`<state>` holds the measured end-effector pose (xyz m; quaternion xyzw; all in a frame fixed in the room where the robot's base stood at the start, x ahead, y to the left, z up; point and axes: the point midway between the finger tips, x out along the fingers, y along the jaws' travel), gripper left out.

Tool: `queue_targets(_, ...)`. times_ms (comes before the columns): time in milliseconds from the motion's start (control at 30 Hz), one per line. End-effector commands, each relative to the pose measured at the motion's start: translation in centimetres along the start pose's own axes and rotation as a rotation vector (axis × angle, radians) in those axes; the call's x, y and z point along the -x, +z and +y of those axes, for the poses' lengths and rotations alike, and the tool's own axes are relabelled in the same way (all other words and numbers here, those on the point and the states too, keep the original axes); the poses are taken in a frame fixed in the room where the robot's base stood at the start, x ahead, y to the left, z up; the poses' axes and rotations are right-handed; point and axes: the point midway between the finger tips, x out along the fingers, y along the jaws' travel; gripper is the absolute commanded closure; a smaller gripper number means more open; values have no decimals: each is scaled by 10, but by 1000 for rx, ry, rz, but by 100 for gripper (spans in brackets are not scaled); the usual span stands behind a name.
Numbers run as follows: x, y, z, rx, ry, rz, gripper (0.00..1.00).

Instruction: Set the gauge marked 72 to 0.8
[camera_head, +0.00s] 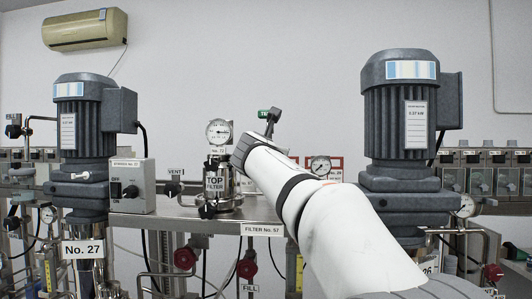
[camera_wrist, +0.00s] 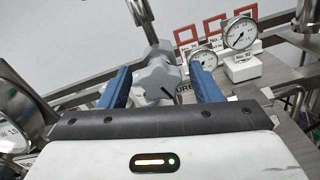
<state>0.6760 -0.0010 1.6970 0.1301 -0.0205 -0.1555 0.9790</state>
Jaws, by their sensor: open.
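A round white gauge (camera_head: 219,131) stands on the steel filter pot in the head view. The small tag under it appears to read No. 72, and its needle is too small to read. My gripper (camera_wrist: 160,70) is open in the wrist view, its two blue fingers on either side of a grey lobed knob (camera_wrist: 158,78) with a dark mark line. The knob sits between the fingers with gaps showing; I cannot tell whether either finger touches it. In the head view my arm hides the gripper and the knob.
A cut-off dial (camera_wrist: 12,132) is at the lower left. Large motors (camera_head: 400,115) flank the filter bench (camera_head: 200,212) in the head view.

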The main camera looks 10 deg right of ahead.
Motion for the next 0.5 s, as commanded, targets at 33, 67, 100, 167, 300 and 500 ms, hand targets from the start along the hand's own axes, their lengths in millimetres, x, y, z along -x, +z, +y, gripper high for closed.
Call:
queue_targets(33, 3, 0, 0, 0, 1, -1, 43)
queue_targets(67, 5, -1, 0, -1, 1, -1, 43)
queue_targets(100, 10, -1, 0, -1, 2, -1, 43)
queue_targets(167, 18, -2, 0, -1, 3, -1, 43)
queue_targets(300, 44, -3, 0, -2, 4, -1, 43)
queue_targets(500, 70, -2, 0, 0, 2, 0, 43)
